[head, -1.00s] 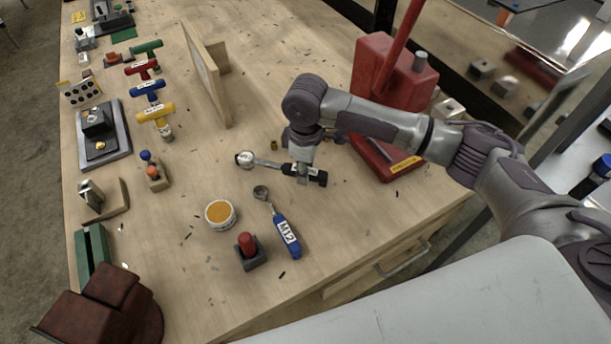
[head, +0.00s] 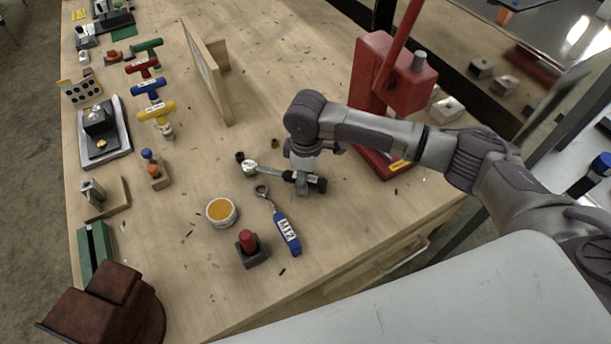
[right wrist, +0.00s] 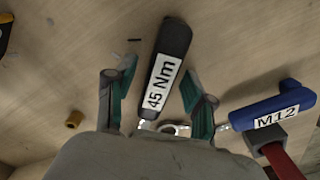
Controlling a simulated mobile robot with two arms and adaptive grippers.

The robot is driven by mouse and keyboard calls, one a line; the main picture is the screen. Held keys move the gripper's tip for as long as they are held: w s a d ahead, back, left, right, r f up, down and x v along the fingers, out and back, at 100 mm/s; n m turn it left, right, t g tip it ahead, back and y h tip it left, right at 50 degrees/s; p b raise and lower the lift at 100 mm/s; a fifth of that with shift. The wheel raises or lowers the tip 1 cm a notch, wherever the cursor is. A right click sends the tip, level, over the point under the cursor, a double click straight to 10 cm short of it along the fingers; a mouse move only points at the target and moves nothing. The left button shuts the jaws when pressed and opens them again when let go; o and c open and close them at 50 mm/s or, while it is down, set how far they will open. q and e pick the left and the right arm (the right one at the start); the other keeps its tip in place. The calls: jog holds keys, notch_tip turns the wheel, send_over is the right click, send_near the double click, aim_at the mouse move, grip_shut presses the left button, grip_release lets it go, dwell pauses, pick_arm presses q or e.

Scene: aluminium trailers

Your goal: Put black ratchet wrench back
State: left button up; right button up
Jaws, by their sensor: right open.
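The black ratchet wrench (head: 270,172) appears to lie on the wooden bench, its round silver head to the left and its black handle to the right. In the right wrist view its handle (right wrist: 168,62) carries a "45 Nm" label. My right gripper (head: 302,184) is over the handle. In the right wrist view its fingers (right wrist: 158,78) are open, one on each side of the handle, with gaps visible. My left gripper is not in view.
A blue M12 wrench (head: 286,232) lies just in front. An orange-filled tin (head: 221,212) and a red-topped block (head: 249,247) stand nearby. A red press (head: 375,80) stands behind my right arm. A wooden panel (head: 207,75) stands farther back.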

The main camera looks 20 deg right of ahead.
notch_tip(320, 180, up, 12)
jog(key=b, duration=0.2)
jog(key=shift+r, duration=0.2)
dwell(0.6)
